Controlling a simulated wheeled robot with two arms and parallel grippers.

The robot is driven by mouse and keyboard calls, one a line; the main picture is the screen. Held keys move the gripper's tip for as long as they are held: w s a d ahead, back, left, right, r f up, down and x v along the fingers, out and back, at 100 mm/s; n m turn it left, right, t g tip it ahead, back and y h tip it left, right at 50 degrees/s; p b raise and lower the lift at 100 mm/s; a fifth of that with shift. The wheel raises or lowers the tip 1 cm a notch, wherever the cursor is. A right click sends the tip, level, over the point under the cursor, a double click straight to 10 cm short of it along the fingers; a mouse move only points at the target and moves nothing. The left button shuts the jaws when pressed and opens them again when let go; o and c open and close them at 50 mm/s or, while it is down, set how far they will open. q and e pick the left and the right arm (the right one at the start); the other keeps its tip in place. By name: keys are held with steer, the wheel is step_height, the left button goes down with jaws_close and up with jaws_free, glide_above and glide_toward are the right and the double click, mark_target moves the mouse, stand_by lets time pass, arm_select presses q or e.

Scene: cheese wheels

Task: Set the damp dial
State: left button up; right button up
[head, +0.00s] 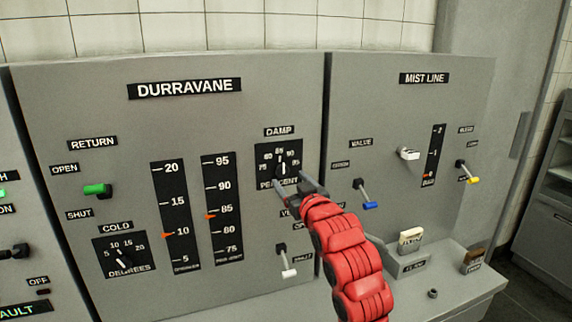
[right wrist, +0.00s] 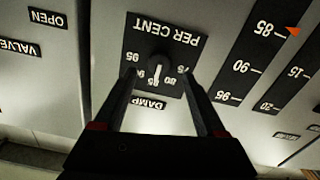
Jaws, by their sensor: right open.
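The damp dial (head: 283,168) is a black square plate with a dark knob, under a DAMP label on the DURRAVANE panel. In the right wrist view the knob (right wrist: 159,66) appears upside down, and its white line points at about 85. My right gripper (head: 293,184) is open just in front of the dial's lower part. In the wrist view its two fingers (right wrist: 158,80) lie on either side of the knob, with visible gaps. I cannot tell how deep they reach. My left gripper is not in view.
The per cent gauge (head: 222,238) has its orange marker just below 85; the degrees gauge (head: 174,250) has its marker near 10. A white-tipped lever (head: 287,262) sits below the dial. The cold dial (head: 122,254) is lower left. The MIST LINE panel (head: 400,115) stands at right.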

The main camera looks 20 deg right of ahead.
mark_target(284, 172)
steer(key=shift+w+p, duration=0.5)
steer(key=shift+w, duration=1.5)
jaws_close()
